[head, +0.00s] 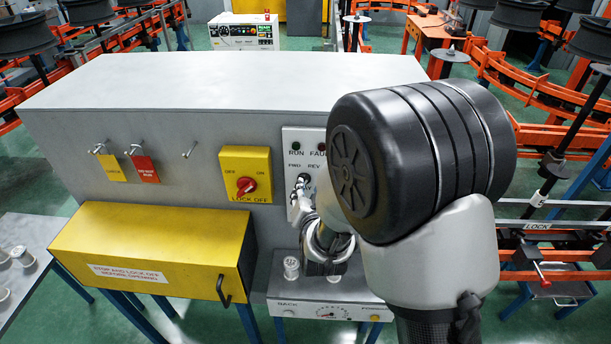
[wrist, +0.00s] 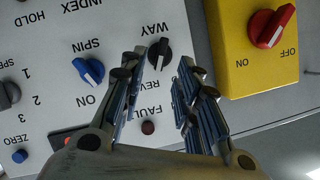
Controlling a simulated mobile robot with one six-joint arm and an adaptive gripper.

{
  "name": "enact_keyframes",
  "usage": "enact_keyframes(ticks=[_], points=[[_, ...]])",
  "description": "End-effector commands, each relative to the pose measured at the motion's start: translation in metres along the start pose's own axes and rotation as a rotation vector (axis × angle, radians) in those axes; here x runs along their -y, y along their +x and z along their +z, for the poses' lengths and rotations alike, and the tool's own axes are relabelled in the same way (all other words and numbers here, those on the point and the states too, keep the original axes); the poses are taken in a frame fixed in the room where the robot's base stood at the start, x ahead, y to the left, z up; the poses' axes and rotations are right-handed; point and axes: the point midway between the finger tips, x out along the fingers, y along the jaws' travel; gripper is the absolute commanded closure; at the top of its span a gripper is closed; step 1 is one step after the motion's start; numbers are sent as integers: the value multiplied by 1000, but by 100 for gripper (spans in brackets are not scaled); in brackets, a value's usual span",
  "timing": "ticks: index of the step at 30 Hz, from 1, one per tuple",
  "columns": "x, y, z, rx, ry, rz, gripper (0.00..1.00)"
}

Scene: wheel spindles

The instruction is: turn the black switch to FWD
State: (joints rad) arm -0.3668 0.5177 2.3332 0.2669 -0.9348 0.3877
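The black switch (wrist: 158,61) sits on a pale panel in the wrist view, which shows the panel upside down, beside the word WAY. REV can be read near it; the FWD label is hidden there. In the head view the switch (head: 303,182) is partly visible under the FWD and REV labels. I cannot tell surely which way its pointer faces. My gripper (wrist: 164,62) is open, with its fingertips apart on either side of the switch in the picture; contact is not visible. In the head view my gripper (head: 322,240) is largely covered by my arm.
A blue SPIN switch (wrist: 88,70) is beside the black one. A yellow box with a red lock-off switch (head: 246,186) stands left on the grey cabinet (head: 200,85). A yellow cover (head: 150,250) juts out lower left. RUN and FAULT lamps sit above the switch.

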Motion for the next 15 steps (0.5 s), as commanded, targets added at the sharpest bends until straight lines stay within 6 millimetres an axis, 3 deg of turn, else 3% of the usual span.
enact_keyframes(ticks=[6, 15], points=[[0, 38, 0, 1, -1, 0, 70], [0, 55, 0, 1, -1, 0, 70]])
